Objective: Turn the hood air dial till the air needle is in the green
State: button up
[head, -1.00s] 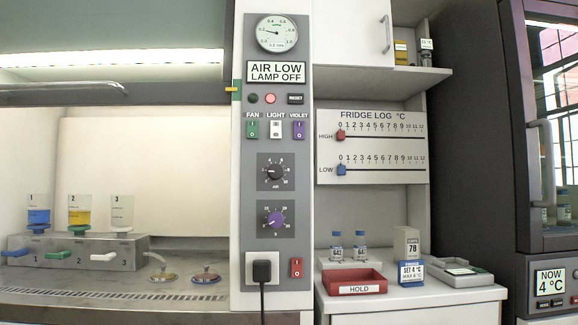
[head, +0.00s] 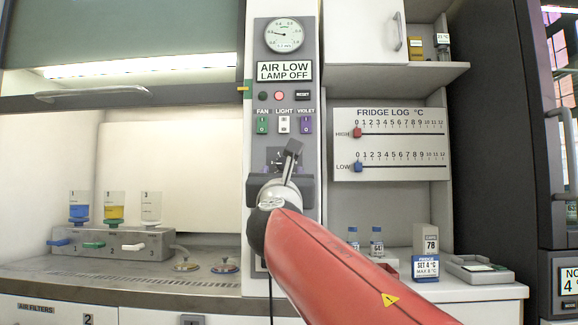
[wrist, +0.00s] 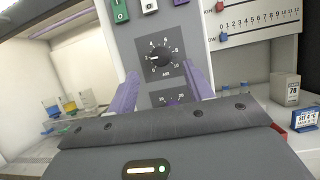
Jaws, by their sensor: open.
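The black air dial (wrist: 160,57) sits on its grey scale plate in the wrist view, its pointer toward the low numbers at the left. In the head view my arm mostly hides it. The round air gauge (head: 288,35) is at the top of the hood panel, its needle on the left, low side; no green is clear there. The sign (head: 284,72) below it reads AIR LOW, LAMP OFF. My gripper (wrist: 168,85) is open and empty in front of the panel, its two purple fingers apart, below and to either side of the dial, not visibly touching it.
A second, purple dial (wrist: 172,101) lies just below, partly hidden behind my gripper. The fan, light and violet switches (head: 284,124) sit above. The fridge log board (head: 391,144) is to the right.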

aim_at(283, 164)
jog(key=p+x, duration=0.2)
jog(key=x, duration=0.3)
jog(key=shift+w, duration=0.25)
jog(key=c, duration=1)
jog(key=shift+o, duration=0.2)
